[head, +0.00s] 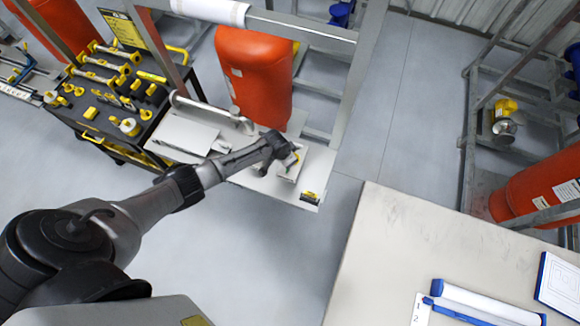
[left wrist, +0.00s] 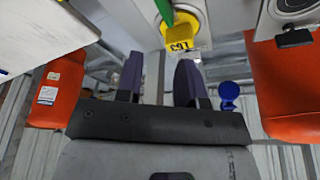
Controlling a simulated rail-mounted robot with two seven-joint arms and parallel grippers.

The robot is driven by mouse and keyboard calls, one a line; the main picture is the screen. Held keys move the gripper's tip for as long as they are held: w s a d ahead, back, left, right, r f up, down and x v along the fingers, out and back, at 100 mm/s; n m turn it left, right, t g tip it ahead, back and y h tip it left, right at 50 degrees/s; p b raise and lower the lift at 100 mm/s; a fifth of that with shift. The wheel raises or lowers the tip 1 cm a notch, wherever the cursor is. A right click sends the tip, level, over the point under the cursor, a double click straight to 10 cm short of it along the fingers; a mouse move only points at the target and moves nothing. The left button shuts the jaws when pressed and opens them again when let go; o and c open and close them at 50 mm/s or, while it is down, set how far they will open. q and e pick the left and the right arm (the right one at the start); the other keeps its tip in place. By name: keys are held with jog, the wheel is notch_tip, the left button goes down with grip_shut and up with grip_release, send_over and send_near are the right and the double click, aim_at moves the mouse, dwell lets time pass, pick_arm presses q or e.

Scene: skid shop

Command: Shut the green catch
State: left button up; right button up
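The green catch (left wrist: 165,12) shows in the left wrist view as a green bar at the top edge, with a yellow lettered tag or end (left wrist: 178,42) on a pale box-like fitting. Most of it is cut off by the frame. My left gripper (left wrist: 159,72) has its two dark fingers apart with nothing between them; the yellow end lies just beyond and above the fingertips. In the head view my left gripper (head: 284,150) is over the right part of a pale shelf plate (head: 260,183), beside a small white box (head: 293,166), and hides the catch. My right gripper is not in view.
A curved grey pipe (head: 210,108) lies left of my gripper. A tool cart (head: 80,110) is at left. A pale table (head: 400,230) is at right, with clear floor between.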

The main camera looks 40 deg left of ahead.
pick_arm(q)
jog(key=m+h+b, duration=0.1)
jog(key=m+b, duration=0.1)
jog(key=m, duration=0.2)
jog(key=shift+a+b, duration=0.1)
jog(key=shift+b, duration=0.3)
jog(key=shift+r+m+g+b, duration=0.25)
jog(key=shift+m+g+b, duration=0.2)
jog(key=shift+m, duration=0.55)
jog(key=shift+r+m+h, duration=0.15)
jog(key=shift+m+h, duration=0.15)
jog(key=shift+m, duration=0.1)
jog(key=shift+w+m+g+b, duration=0.1)
jog(key=shift+m+g+b, duration=0.15)
jog(key=shift+m+b, duration=0.7)
jog(key=shift+r+m+h+b, duration=0.3)
jog(key=shift+m+b, duration=0.25)
jog(key=shift+m, duration=0.2)
jog(key=shift+r+m+g, duration=0.1)
jog(key=shift+m+g, duration=0.2)
